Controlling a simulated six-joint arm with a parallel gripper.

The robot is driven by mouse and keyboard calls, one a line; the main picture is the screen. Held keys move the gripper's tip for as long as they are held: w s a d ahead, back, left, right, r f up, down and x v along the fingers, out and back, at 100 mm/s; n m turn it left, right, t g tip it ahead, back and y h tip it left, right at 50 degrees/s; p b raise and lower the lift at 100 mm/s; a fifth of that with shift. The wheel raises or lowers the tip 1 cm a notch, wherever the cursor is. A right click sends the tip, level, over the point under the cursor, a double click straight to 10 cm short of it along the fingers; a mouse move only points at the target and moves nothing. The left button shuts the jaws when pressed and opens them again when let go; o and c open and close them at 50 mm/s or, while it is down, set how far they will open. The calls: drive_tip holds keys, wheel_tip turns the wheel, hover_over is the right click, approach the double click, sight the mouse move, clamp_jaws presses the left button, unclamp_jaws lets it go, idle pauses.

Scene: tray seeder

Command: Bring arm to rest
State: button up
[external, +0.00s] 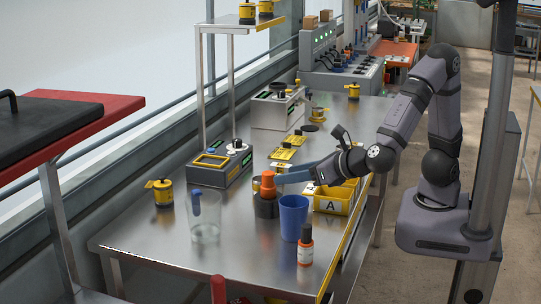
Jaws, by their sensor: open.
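My gripper (291,178) is at the end of my grey arm, which reaches left over the steel bench (150,240). The gripper is low over the bench, just right of a dark bottle with an orange cap (267,190). Its fingers are small in this view, and I cannot tell whether they touch the cap. I see nothing held between the fingers. A yellow bin marked A (331,207) stands below and right of the gripper. The blue cup (293,218) stands just below it in the picture.
A clear beaker (205,222) stands left of the dark bottle. A small bottle with an orange label (305,246) stands near the bench's front edge. A grey device with a yellow frame (219,165) and a yellow canister (162,191) stand left. The front left bench area is clear.

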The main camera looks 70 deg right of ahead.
drive_tip(key=d+m+g+p, duration=0.1)
drive_tip(key=d+m, duration=0.1)
drive_tip(key=d+m+g+h+p, duration=0.1)
drive_tip(key=d+m, duration=0.1)
drive_tip(key=d, duration=0.1)
drive_tip(key=s+d+m+g+h, duration=0.1)
drive_tip(key=d+m, duration=0.1)
drive_tip(key=shift+s+d+f+p, duration=0.1)
drive_tip(key=shift+d+f+p, duration=0.05)
drive_tip(key=shift+f+p, duration=0.25)
drive_tip(key=d+m+g, duration=0.1)
drive_tip(key=m, duration=0.1)
drive_tip(key=s+d+m+g+p, duration=0.1)
drive_tip(key=d+m, duration=0.1)
drive_tip(key=s+d+m+g+p, duration=0.1)
drive_tip(key=g, duration=0.1)
drive_tip(key=shift+s+d+f+m, duration=0.15)
drive_tip(key=shift+s+f+m, duration=0.1)
drive_tip(key=shift+f+m, duration=0.15)
drive_tip(key=s+d+m+g+y+p, duration=0.2)
drive_tip(key=s+m+g+p, duration=0.1)
drive_tip(key=m, duration=0.7)
drive_tip(key=s+d+m+g+y+p, duration=0.3)
drive_tip(key=s+m+p, duration=0.3)
drive_tip(key=m, duration=0.5)
drive_tip(key=shift+s+d, duration=0.15)
drive_tip(key=shift+s, duration=0.9)
